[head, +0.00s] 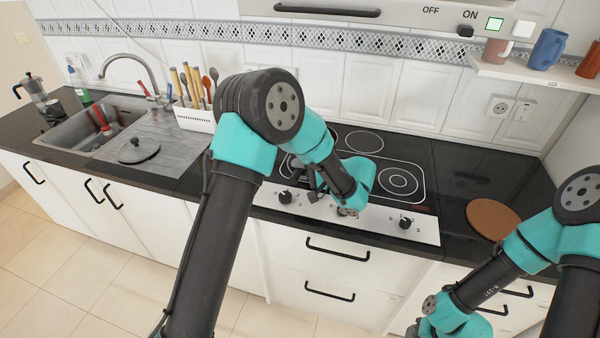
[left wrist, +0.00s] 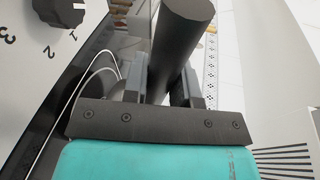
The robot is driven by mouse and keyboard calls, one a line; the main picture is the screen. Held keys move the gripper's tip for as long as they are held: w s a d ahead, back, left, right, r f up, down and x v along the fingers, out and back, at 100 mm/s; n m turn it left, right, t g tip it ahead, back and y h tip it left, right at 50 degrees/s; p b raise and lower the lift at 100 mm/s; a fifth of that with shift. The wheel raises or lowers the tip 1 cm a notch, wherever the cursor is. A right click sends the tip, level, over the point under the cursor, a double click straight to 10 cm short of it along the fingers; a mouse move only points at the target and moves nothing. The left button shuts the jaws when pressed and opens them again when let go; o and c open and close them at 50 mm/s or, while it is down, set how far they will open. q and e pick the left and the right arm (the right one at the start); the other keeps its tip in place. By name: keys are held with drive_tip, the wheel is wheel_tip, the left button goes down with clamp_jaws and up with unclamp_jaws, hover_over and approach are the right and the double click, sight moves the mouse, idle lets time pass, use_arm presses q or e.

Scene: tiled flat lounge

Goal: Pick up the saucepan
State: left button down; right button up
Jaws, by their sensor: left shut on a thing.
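My left gripper (head: 308,182) is over the front of the black hob (head: 405,200), near its control strip. In the left wrist view my left gripper (left wrist: 158,85) is shut on a thick dark cylinder, which looks like the saucepan's handle (left wrist: 183,30). The handle sticks up past the fingers, tilted in that view. The saucepan's body cannot be made out clearly; my left arm covers much of that part of the hob in the head view. My right arm is at the lower right, and its gripper is out of the picture.
Hob knobs (head: 405,223) are at the front edge. A pan lid (head: 138,150) lies on the drainer beside the sink (head: 75,132). A white utensil holder (head: 195,119) stands against the wall. A round brown board (head: 493,221) lies right of the hob. Mugs stand on a shelf (head: 530,76).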

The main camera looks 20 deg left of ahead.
use_arm(q)
drive_tip(key=s+d, duration=0.2)
drive_tip(key=s, duration=0.5)
drive_tip(key=s+d+r, duration=0.1)
drive_tip(key=s+d, duration=0.2)
drive_tip(key=s, duration=0.4)
drive_tip(key=shift+s+r, duration=0.25)
drive_tip(key=shift+s, duration=0.15)
drive_tip(key=shift+d, duration=0.15)
idle(0.7)
